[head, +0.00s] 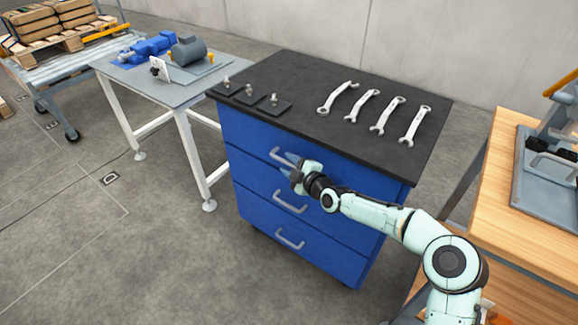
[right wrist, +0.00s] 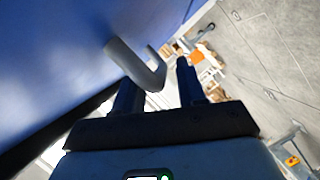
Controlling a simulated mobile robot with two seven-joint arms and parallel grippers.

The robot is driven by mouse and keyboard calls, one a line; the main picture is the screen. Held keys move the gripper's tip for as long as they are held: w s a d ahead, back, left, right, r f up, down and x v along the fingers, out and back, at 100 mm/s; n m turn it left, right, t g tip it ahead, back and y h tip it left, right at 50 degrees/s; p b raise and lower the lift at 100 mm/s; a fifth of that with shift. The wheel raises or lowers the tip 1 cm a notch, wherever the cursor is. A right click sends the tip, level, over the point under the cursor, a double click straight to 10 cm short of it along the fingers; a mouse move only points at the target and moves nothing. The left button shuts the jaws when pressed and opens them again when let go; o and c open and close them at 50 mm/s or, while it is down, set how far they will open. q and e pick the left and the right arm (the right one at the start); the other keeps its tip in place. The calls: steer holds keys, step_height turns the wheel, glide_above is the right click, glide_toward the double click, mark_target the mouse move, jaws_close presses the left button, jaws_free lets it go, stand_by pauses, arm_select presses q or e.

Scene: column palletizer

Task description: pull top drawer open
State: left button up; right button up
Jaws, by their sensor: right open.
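A blue drawer cabinet (head: 290,205) with a black top has three drawers, each with a grey bar handle. The top drawer (head: 245,134) looks closed. My right gripper (head: 288,164) is at the top drawer's handle (head: 278,155) and hides part of it. In the right wrist view, the handle (right wrist: 135,62) reaches toward the space between the fingers of my open right gripper (right wrist: 158,88). I cannot tell whether the fingers touch it. My left gripper is not in view.
Several wrenches (head: 362,106) and small dark plates with bolts (head: 250,93) lie on the cabinet top. A grey table (head: 190,85) stands at the left, a wooden bench (head: 500,190) at the right. The floor before the cabinet is clear.

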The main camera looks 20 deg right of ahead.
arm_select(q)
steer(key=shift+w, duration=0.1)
arm_select(e)
steer(key=shift+w+a, duration=0.1)
steer(key=shift+w, duration=0.1)
jaws_close()
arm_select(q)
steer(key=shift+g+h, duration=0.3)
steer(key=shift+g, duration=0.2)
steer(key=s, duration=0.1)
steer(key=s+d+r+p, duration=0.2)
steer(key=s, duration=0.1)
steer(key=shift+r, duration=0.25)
arm_select(e)
steer(key=s+a, duration=0.9)
steer(key=a, duration=0.2)
steer(key=s+a, duration=0.8)
steer(key=a, duration=0.3)
steer(key=shift+s+a, duration=0.35)
steer(key=shift+s, duration=0.05)
jaws_free()
